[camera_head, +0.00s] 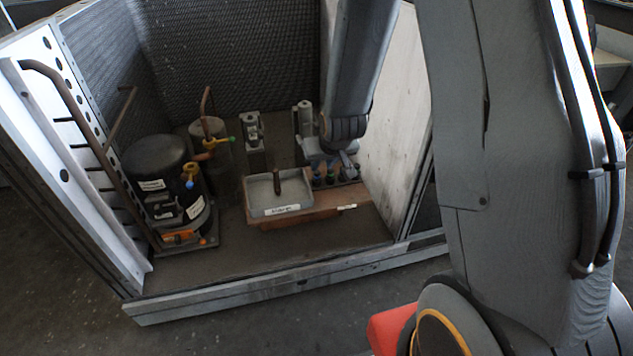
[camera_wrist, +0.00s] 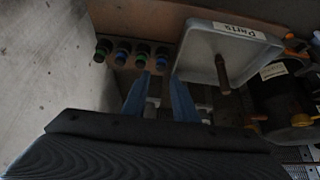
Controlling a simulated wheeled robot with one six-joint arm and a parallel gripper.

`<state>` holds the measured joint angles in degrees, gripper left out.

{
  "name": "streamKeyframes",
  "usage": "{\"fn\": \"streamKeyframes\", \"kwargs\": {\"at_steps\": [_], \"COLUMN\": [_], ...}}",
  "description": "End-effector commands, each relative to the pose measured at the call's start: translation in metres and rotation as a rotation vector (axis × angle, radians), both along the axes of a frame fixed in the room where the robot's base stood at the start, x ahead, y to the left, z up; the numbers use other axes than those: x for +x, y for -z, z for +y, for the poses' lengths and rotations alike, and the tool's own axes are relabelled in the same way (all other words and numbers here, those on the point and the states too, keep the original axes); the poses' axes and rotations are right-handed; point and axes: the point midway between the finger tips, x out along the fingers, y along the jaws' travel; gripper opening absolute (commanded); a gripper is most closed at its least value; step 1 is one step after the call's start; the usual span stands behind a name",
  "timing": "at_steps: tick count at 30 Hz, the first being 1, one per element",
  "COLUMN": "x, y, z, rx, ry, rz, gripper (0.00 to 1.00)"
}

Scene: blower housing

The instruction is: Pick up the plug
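Several small plugs with green and blue tops stand in a row in the wrist view, one of them a blue-topped plug (camera_wrist: 122,55). The row also shows in the head view, with a dark green plug (camera_head: 317,180). I cannot tell which one the task means. A brown, copper-coloured pin (camera_wrist: 222,75) stands in a grey tray (camera_wrist: 200,45) beside the row. My gripper (camera_wrist: 160,85) has two blue fingers spread apart with nothing visible between them. It points toward the right part of the row. In the head view my gripper (camera_head: 343,160) is small, above and behind the plugs.
A black compressor (camera_head: 155,165) and a grey cylinder with copper pipe (camera_head: 213,165) stand left of the tray. Upright metal fittings (camera_head: 253,130) stand behind it. A pale wall panel (camera_head: 400,120) rises close on the right. The front floor of the housing (camera_head: 260,245) is clear.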

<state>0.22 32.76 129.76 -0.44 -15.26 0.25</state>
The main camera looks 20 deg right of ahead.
Motion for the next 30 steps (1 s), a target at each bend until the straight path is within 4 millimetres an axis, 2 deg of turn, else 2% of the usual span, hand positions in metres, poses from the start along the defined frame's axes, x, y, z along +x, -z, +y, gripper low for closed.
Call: {"fn": "streamKeyframes", "kwargs": {"at_steps": [3,11,18,26,27,30], "x": [0.007,0.018,0.036,0.039,0.039,0.039], "y": [0.012,0.029,0.059,0.062,0.062,0.062], "z": [0.000,0.001,0.002,0.002,0.002,0.002], "rx": [0.000,0.000,-0.001,0.000,0.000,0.000], "ry": [0.000,0.000,-0.001,0.000,0.000,0.000], "rz": [0.001,0.001,0.001,0.000,0.000,0.000], "gripper": [0.26,0.26,0.26,0.26,0.24,0.07]}}
